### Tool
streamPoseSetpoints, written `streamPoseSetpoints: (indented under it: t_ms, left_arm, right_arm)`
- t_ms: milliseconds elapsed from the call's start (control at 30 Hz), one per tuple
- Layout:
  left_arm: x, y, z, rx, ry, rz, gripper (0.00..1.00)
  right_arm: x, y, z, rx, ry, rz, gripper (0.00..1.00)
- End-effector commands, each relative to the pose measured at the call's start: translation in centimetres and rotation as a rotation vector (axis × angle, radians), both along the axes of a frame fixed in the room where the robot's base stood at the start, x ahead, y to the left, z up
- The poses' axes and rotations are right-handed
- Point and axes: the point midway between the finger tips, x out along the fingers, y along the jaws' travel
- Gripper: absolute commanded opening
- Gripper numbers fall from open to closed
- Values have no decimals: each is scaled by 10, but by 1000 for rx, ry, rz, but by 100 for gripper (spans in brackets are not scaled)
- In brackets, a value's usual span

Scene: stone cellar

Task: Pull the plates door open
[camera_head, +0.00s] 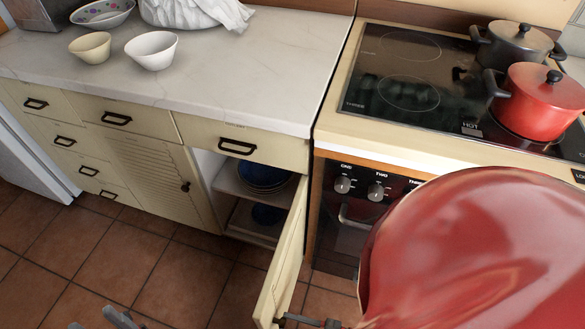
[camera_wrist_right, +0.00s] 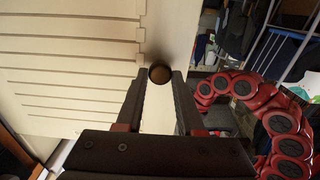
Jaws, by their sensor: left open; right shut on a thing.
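The plates door (camera_head: 284,262) is a cream cabinet door. It stands swung well open, seen nearly edge-on, in front of a cupboard with blue plates (camera_head: 262,178) on its shelf. My right gripper (camera_head: 284,320) is at the door's lower outer end in the head view. In the right wrist view its fingers (camera_wrist_right: 160,82) are shut on the round dark knob (camera_wrist_right: 160,73), with the door's slatted face (camera_wrist_right: 70,60) behind. My left gripper (camera_head: 100,321) is open at the bottom edge, apart from the door, and only its finger ends show.
My red right arm covers the lower right. A stove (camera_head: 345,215) with a red pot (camera_head: 540,100) and a dark pot (camera_head: 515,45) stands right of the open cupboard. Bowls (camera_head: 152,50) sit on the white counter (camera_head: 240,80). The tiled floor (camera_head: 150,260) left of the door is clear.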

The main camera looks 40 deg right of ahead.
Motion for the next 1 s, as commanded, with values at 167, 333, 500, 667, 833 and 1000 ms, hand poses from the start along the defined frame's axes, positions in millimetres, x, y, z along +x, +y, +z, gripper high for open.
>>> streamPoseSetpoints:
  t_ms: [167,333,500,667,833,1000]
  left_arm:
    - [0,0,0,0,0,0,50]
    - [0,0,0,0,0,0,50]
    - [0,0,0,0,0,0,50]
    - [0,0,0,0,0,0,50]
    - [0,0,-1,0,0,0,50]
    - [0,0,-2,0,0,0,50]
  right_arm:
    - [0,0,0,1,-1,-2,51]
    - [0,0,0,0,0,-1,66]
    - [0,0,0,0,0,-1,66]
    - [-7,-6,-1,-1,2,-1,66]
    - [-34,-27,-2,-3,5,-2,66]
    - [-70,-56,-2,-3,5,-3,66]
